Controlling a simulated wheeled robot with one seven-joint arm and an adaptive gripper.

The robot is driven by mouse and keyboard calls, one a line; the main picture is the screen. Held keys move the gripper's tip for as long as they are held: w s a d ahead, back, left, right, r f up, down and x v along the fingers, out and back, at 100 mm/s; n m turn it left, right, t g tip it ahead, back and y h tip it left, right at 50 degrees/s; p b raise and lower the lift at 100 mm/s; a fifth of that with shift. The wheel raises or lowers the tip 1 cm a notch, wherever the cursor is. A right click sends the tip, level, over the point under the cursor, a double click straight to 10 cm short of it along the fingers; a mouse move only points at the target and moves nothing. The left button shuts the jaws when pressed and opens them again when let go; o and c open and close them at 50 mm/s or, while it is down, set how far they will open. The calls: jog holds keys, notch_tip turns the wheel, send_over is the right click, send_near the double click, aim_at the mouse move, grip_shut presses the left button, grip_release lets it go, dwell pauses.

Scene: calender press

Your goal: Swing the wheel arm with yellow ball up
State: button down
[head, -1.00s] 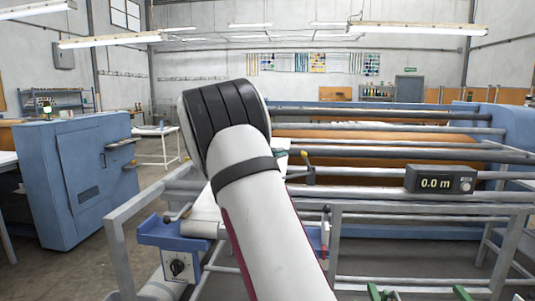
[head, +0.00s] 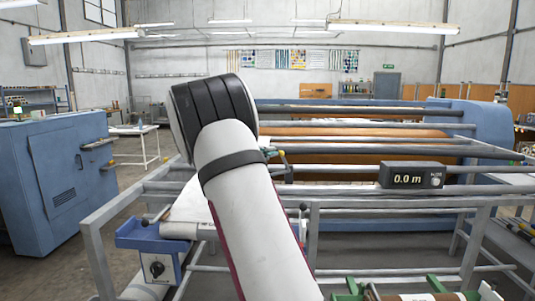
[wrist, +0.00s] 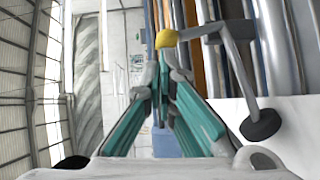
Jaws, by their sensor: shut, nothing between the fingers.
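The wheel arm (wrist: 242,72) is a grey bent bar in the wrist view, with a yellow ball (wrist: 166,39) at one end and a dark knob (wrist: 260,126) at the other. In the head view the yellow ball (head: 281,152) is small, at the front of the press. My gripper (wrist: 165,62) has teal-padded fingers that meet at the tips, with nothing between them. The tips appear just short of the ball; I cannot tell whether they touch it. In the head view my arm hides most of the gripper.
The press has long horizontal rollers and a metal frame (head: 390,210). A display reading 0.0 m (head: 412,177) sits on its front rail. A blue control box with a dial (head: 157,268) is at front left. A blue cabinet (head: 55,185) stands farther left, with open floor between.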

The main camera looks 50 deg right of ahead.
jog(key=shift+s+d+r+m+y, duration=0.25)
jog(key=shift+s+r+m+y, duration=0.05)
jog(key=shift+s+d+r+m+t+y+b, duration=0.15)
jog(key=shift+s+d+r+m+y+b, duration=0.2)
jog(key=shift+s+d+m+y, duration=0.25)
jog(key=shift+s+d+r+m+t+y+b, duration=0.1)
jog(key=shift+s+d+r+m+y+b, duration=0.25)
jog(key=shift+s+d, duration=0.3)
jog(key=shift+s+d+r+m+t+y+b, duration=0.15)
jog(key=shift+s+d+r+m+y+b, duration=0.2)
jog(key=shift+s+d+m+y, duration=0.3)
jog(key=shift+s+a, duration=0.1)
jog(key=shift+s, duration=0.05)
jog(key=w+r+b+v, duration=0.1)
jog(key=v, duration=1.2)
jog(key=shift+w+r, duration=0.2)
jog(key=shift+w, duration=0.4)
